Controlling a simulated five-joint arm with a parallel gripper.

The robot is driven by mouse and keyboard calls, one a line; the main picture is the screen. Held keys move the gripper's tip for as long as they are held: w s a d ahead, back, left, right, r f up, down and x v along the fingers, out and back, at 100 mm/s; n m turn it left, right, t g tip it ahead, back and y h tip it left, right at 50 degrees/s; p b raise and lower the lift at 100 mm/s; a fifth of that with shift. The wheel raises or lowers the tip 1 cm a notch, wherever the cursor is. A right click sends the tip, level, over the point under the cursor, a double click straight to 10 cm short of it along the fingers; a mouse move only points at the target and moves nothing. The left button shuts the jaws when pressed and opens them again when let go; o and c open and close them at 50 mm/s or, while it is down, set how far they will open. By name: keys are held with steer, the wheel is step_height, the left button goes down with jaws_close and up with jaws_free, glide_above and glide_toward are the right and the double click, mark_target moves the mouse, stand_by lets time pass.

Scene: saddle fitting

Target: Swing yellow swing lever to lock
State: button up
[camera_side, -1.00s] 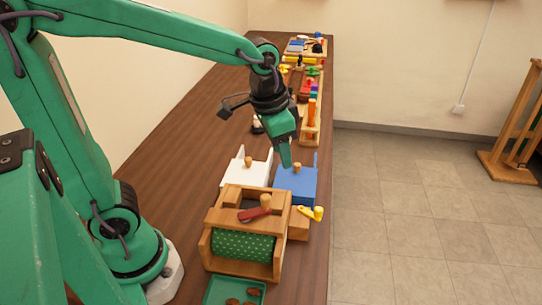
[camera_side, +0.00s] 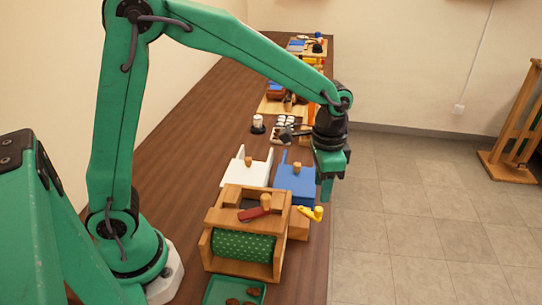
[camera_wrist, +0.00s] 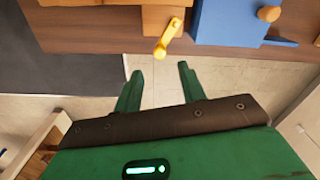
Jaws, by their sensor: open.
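The yellow swing lever (camera_side: 311,212) sticks out to the right from a wooden block (camera_side: 298,224) at the table's right edge, with a rounded knob at its end. In the wrist view the yellow lever (camera_wrist: 169,37) hangs from the block (camera_wrist: 163,15), just beyond my fingertips. My gripper (camera_side: 326,190) is open and empty, above and slightly beyond the lever, out past the table's right edge. In the wrist view my two fingers (camera_wrist: 160,72) are spread, with the floor showing between them. They are apart from the lever.
A wooden frame with a green dotted roller (camera_side: 243,246) and a red lever (camera_side: 255,212) stands beside the block. A blue box (camera_side: 296,182) and a white box (camera_side: 246,172) stand behind. A green tray (camera_side: 234,292) sits in front. Right of the table is open floor.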

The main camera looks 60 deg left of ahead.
mark_target(319, 208)
steer(key=shift+f, duration=3.9)
jaws_close()
